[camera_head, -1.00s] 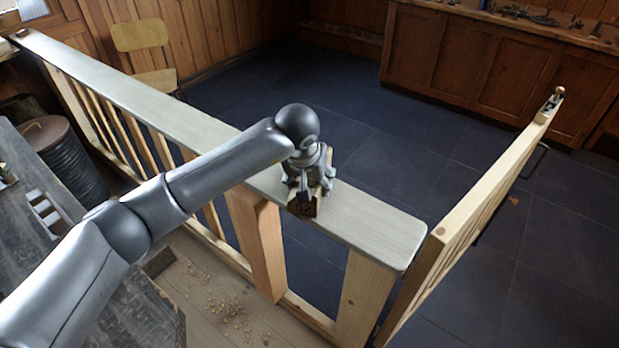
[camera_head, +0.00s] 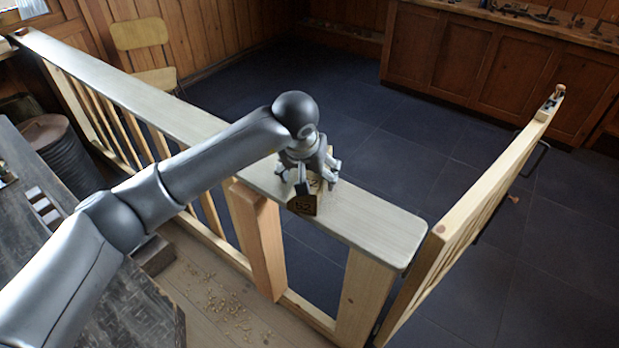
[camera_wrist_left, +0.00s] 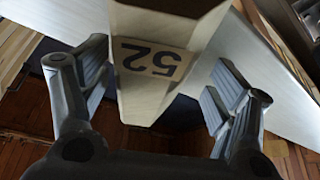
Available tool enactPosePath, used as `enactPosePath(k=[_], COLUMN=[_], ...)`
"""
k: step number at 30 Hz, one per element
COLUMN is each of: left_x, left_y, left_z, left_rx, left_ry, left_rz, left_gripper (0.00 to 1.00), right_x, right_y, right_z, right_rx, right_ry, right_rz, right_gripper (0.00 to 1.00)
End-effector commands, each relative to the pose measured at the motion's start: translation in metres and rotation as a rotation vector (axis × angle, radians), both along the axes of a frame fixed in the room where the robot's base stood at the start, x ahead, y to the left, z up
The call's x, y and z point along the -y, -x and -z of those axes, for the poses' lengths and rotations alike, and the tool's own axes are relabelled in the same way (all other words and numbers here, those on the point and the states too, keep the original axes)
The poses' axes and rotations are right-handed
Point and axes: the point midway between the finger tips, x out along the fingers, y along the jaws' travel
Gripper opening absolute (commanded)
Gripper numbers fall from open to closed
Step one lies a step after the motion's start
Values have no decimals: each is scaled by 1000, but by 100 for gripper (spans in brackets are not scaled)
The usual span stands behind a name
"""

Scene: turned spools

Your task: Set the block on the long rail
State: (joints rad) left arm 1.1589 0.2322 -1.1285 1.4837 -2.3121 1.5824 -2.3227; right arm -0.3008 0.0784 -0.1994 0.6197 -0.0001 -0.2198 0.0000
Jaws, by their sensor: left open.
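The left gripper's fingers (camera_wrist_left: 158,95) also show in the wrist view. My right gripper is in neither view.
A dark workbench (camera_head: 90,270) with several small blocks stands at the left, by a dark drum (camera_head: 62,150). A chair (camera_head: 145,50) is behind the rail.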

Motion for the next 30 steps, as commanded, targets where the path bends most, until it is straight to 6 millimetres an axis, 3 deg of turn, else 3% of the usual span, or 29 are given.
enactPosePath(k=[6,12,18,30], left_x=[-5,-8,-9,-9], left_y=[18,31,37,38], left_z=[-45,-77,-90,-91], left_rx=[5,3,-1,-2], left_ry=[0,-1,-1,0], left_rz=[1,-1,0,0], left_gripper=[82,82,82,82], right_x=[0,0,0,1], right_y=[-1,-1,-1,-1], right_z=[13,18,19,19], right_rx=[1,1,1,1], right_ry=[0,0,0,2], right_rz=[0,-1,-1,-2], right_gripper=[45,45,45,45])
